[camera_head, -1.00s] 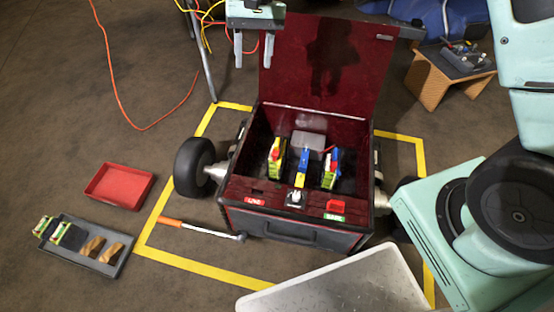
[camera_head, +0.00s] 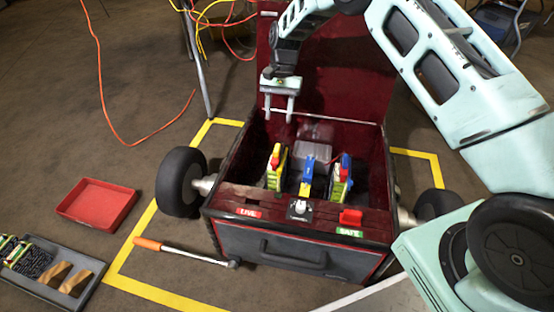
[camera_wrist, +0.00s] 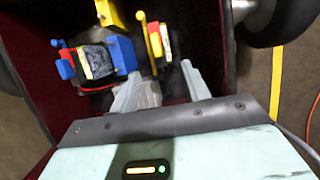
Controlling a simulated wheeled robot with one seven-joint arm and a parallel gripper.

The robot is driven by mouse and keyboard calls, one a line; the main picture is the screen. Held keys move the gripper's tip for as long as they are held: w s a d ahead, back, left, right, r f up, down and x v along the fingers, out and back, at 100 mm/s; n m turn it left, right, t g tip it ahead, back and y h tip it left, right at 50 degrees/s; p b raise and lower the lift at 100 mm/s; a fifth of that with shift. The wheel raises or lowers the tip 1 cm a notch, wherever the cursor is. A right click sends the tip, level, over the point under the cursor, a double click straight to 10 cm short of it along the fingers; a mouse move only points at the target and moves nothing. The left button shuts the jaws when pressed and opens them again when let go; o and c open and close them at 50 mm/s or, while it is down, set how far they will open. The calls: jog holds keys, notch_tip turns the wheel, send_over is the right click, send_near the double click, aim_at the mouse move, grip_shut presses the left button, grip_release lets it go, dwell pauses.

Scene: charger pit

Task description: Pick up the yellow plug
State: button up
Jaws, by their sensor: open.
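The left item in the open red box, in the head view, is a yellow plug-like piece (camera_head: 275,166) with a pale label and a red part. It also shows in the wrist view (camera_wrist: 155,42), just beyond my fingertips. A blue and yellow piece (camera_head: 307,175) stands in the middle. A yellowish piece with blue and red parts (camera_head: 341,178) stands at the right. Which of them the task means is not certain. My gripper (camera_head: 278,111) is open and empty, above the rear left of the box. Its spread fingers also show in the wrist view (camera_wrist: 161,78).
The box (camera_head: 290,236) has a raised lid behind and wheels (camera_head: 181,182) at its sides. A grey block (camera_head: 312,150) sits inside at the back. A red tray (camera_head: 96,203), a grey tray (camera_head: 45,288) and an orange-handled tool (camera_head: 185,250) lie on the floor.

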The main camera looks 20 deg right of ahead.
aim_at(277, 146)
jog(key=b+x, duration=0.3)
jog(key=x, duration=0.4)
jog(key=shift+f, duration=0.15)
jog(key=b+x, duration=0.4)
jog(key=x, duration=0.1)
jog(key=shift+s+d+f, duration=0.1)
jog(key=shift+s+d, duration=0.05)
jog(key=shift+s, duration=0.1)
grip_shut()
